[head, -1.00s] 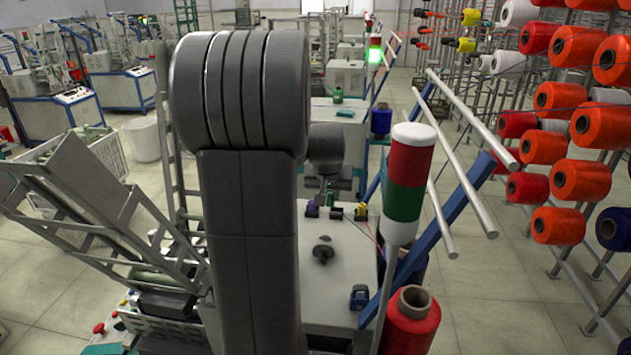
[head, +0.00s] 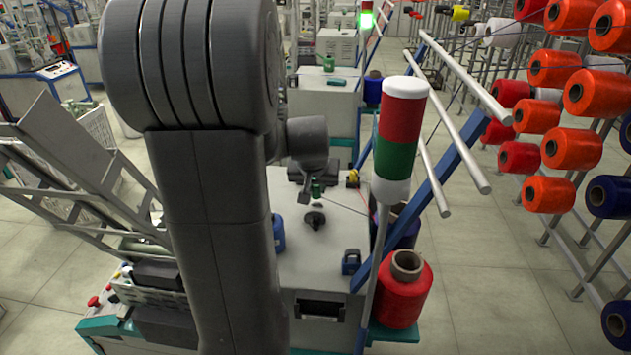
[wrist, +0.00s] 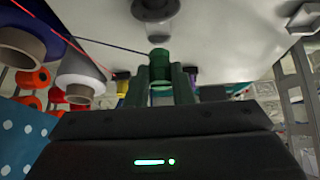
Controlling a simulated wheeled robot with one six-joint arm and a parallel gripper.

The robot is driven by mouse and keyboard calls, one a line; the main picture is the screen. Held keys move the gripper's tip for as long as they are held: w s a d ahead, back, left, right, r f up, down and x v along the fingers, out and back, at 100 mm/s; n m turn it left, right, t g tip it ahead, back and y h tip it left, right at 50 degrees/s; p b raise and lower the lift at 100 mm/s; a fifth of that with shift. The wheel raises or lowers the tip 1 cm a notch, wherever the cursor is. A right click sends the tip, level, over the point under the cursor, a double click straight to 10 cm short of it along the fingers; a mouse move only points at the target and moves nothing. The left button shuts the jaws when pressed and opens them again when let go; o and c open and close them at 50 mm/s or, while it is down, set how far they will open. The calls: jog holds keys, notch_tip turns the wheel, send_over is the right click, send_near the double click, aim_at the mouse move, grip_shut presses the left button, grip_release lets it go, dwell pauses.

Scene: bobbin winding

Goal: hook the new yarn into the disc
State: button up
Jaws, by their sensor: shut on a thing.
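My gripper (wrist: 159,88) is shut on a small green bobbin (wrist: 159,66), held upright between its two fingers; the bobbin also shows in the head view (head: 316,188). A thin dark yarn (wrist: 110,45) runs from the upper left to the bobbin in the wrist view. A dark round disc on a post (wrist: 156,8) stands on the pale machine top, apart from the bobbin. In the head view the disc (head: 315,219) is just below the bobbin. I cannot see the yarn touching the disc.
A red yarn cone (head: 404,290) stands right of the machine top (head: 325,260). A red, green and white signal lamp (head: 398,135) and slanted bars stand close by on the right. A blue item (head: 351,262) sits at the right edge of the top. My arm hides the left side.

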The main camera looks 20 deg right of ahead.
jog(key=shift+p, duration=0.35)
jog(key=shift+f, duration=0.15)
jog(key=shift+f+b, duration=1.8)
jog(key=shift+f, duration=0.1)
jog(key=shift+a, duration=0.1)
jog(key=shift+w+a+r+b, duration=0.1)
jog(key=shift+w+a+b, duration=0.2)
jog(key=shift+a, duration=0.4)
jog(key=shift+w+a+b, duration=0.2)
jog(key=shift+w+a, duration=0.2)
jog(key=shift+a, duration=0.35)
jog(key=shift+w+a+r+b, duration=0.1)
jog(key=shift+w+a+b, duration=0.2)
jog(key=shift+a, duration=0.4)
